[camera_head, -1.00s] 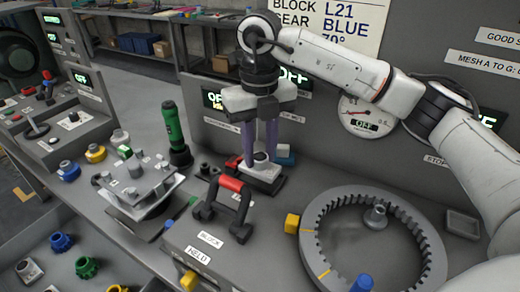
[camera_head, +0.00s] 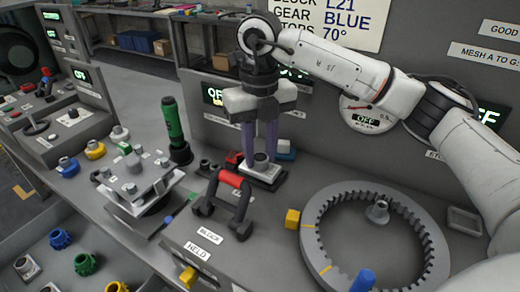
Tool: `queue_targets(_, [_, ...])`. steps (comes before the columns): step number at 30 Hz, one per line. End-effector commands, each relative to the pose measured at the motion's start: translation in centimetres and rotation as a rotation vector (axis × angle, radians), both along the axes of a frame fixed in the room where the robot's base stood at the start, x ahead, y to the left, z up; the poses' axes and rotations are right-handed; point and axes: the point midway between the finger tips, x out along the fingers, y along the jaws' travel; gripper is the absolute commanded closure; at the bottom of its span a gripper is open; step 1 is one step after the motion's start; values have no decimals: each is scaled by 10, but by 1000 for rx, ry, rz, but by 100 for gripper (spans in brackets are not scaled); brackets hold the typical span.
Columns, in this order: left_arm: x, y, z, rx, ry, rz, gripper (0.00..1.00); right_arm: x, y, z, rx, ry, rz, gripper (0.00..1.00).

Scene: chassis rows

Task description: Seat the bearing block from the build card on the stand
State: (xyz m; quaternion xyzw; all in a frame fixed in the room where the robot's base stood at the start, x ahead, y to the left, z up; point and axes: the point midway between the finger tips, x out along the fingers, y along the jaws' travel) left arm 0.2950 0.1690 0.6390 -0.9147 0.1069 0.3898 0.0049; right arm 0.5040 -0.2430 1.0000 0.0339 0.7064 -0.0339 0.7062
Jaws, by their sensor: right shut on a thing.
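My right gripper (camera_head: 260,150) points straight down at the back of the bench, its purple fingers shut on a grey bearing block (camera_head: 263,169) with a round bore on top. The block is at bench level; I cannot tell whether it touches the surface. The build card (camera_head: 325,20) on the back panel reads L21, gear blue and 70°; its top line is partly cut off. A red-handled black clamp (camera_head: 230,181) stands in front of the block, above labels reading BLOCK and HELD. I cannot tell for sure which fixture is the stand. My left gripper is not in view.
Red (camera_head: 234,158) and blue (camera_head: 286,155) pieces lie close beside the held block. A big toothed ring (camera_head: 315,215) fills the right front. A plate with posts (camera_head: 121,191) and a green-handled tool (camera_head: 173,125) stand left. Coloured gears lie at the lower left.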

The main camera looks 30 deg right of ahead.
Motion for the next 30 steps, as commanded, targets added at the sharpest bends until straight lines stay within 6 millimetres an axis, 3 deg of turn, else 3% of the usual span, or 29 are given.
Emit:
queue_targets(27, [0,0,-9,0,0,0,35,0,0,-13,1,-1,0,100])
queue_targets(28, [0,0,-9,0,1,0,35,0,0,-13,1,-2,0,70])
queue_targets(30, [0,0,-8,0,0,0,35,0,0,-12,1,-1,0,59])
